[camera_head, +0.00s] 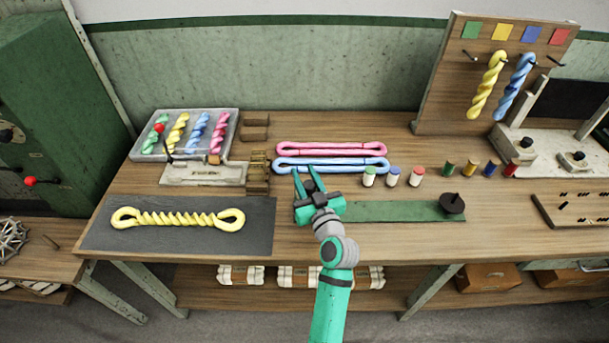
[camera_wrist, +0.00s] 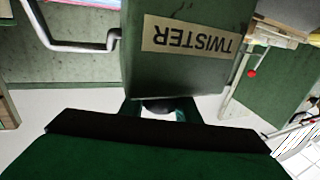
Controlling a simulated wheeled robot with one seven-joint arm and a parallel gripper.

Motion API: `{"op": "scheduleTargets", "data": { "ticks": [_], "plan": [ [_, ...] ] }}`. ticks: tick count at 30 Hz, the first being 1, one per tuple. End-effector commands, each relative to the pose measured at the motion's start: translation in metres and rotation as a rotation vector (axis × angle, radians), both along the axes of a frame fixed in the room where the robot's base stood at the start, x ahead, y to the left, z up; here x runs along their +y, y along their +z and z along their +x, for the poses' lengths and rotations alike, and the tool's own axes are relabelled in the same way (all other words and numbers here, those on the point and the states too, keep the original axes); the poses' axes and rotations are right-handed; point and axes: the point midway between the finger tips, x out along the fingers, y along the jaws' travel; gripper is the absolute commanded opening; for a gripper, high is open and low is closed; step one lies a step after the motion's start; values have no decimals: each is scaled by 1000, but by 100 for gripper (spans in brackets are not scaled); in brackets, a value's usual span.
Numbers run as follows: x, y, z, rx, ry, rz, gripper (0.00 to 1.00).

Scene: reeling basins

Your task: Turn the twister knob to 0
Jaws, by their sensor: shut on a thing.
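My gripper (camera_head: 305,172) is over the middle of the bench, at the left end of a green strip (camera_head: 395,211), and its fingers point away from me. In the wrist view a green box (camera_wrist: 185,75) carries a label reading TWISTER, upside down. A dark rounded piece (camera_wrist: 158,106), which looks like the twister knob, shows just below the label, with green finger parts beside it. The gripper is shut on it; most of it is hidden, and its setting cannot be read.
A yellow twisted skein (camera_head: 178,218) lies on a dark mat left of my gripper. Pink (camera_head: 330,149) and blue (camera_head: 330,165) skeins lie behind it. A dark disc with a peg (camera_head: 452,203) is at the strip's right end.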

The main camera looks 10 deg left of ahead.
Motion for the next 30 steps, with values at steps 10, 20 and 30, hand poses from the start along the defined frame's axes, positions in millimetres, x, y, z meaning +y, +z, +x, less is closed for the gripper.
{"op": "scheduleTargets", "data": {
  "ticks": [10, 20, 30],
  "plan": [
    [1, 1, -1, -1, 86, 0, 7],
    [8, 1, -7, -2, 346, 1, 7],
    [15, 2, -17, -2, 673, 1, 7]
  ]
}}
